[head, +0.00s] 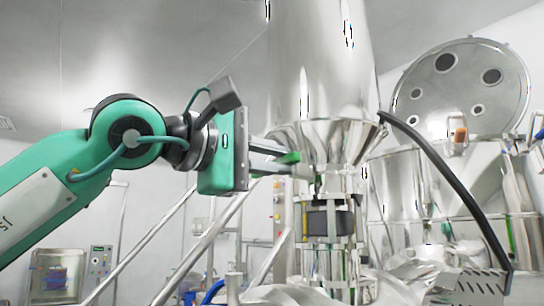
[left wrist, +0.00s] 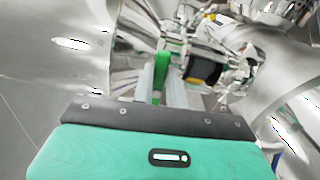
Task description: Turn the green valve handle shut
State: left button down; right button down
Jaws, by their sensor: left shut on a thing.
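The green valve handle (head: 289,158) is at the neck below the steel hopper cone in the head view. In the left wrist view the green handle (left wrist: 162,70) stands between the two grey fingers. My left gripper (head: 284,160) comes in from the left and is shut on the handle; its fingers partly hide it. In the left wrist view the fingers of my left gripper (left wrist: 163,82) lie on both sides of the handle. The valve body behind is only partly seen. My right gripper is not in view.
The large steel hopper (head: 322,70) stands directly above the handle. A dark box (head: 330,222) sits below the valve. A black hose (head: 440,165) curves down at the right, near an open round lid (head: 465,90). Slanted steel rails (head: 205,245) stand below my left arm.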

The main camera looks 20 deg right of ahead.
pick_arm(q)
jog(key=shift+f+m, duration=0.2)
jog(key=shift+m, duration=0.3)
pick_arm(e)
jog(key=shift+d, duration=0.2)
pick_arm(q)
jog(key=c, duration=1.4)
grip_release()
